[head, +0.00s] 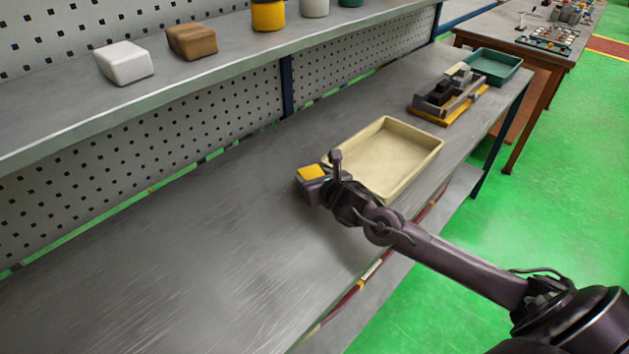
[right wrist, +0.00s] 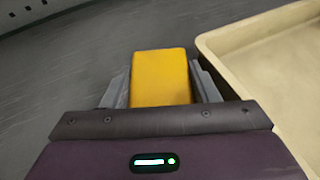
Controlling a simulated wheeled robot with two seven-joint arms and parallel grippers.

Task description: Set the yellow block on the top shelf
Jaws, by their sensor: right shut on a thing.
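The yellow block (head: 312,172) is between the fingers of my right gripper (head: 310,180), low over the workbench just left of the cream tray. In the right wrist view the yellow block (right wrist: 160,78) sits between both fingers, and the right gripper (right wrist: 163,85) is shut on it. I cannot tell whether the block touches the bench. The top shelf (head: 190,75) runs along the perforated back panel above the bench. My left gripper is not in view.
A white block (head: 124,62), a brown block (head: 191,41) and several cans, one yellow (head: 268,15), stand on the shelf. The cream tray (head: 432,150) is empty beside my right gripper. A fixture (head: 447,97) and a green tray (head: 493,66) lie farther back. The bench's left part is clear.

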